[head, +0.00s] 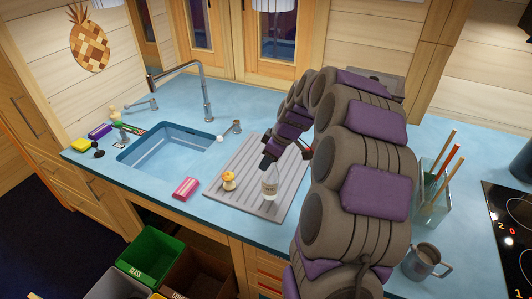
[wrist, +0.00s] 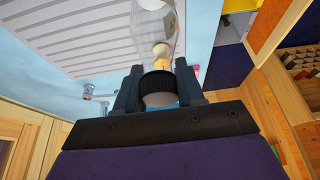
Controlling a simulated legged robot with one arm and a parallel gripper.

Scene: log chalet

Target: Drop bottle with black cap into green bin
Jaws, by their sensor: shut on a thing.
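The bottle (head: 270,185) is clear with a pale label and stands upright at the front part of the grey drainboard. I cannot tell whether its base touches the board. My gripper (head: 266,163) is at its top, coming from above. In the wrist view, my gripper (wrist: 157,90) is shut on the black cap (wrist: 157,82), with one finger on each side, and the clear bottle (wrist: 158,35) extends beyond it. The green bin (head: 151,252), marked GLASS, is on the floor in front of the counter, lower left of the bottle.
A small yellowish jar (head: 229,181) stands left of the bottle on the drainboard (head: 245,165). A pink sponge (head: 186,188) lies near the counter's front edge. The sink (head: 165,150) is farther left. A brown bin (head: 196,277) sits beside the green one. A mug (head: 423,261) stands at right.

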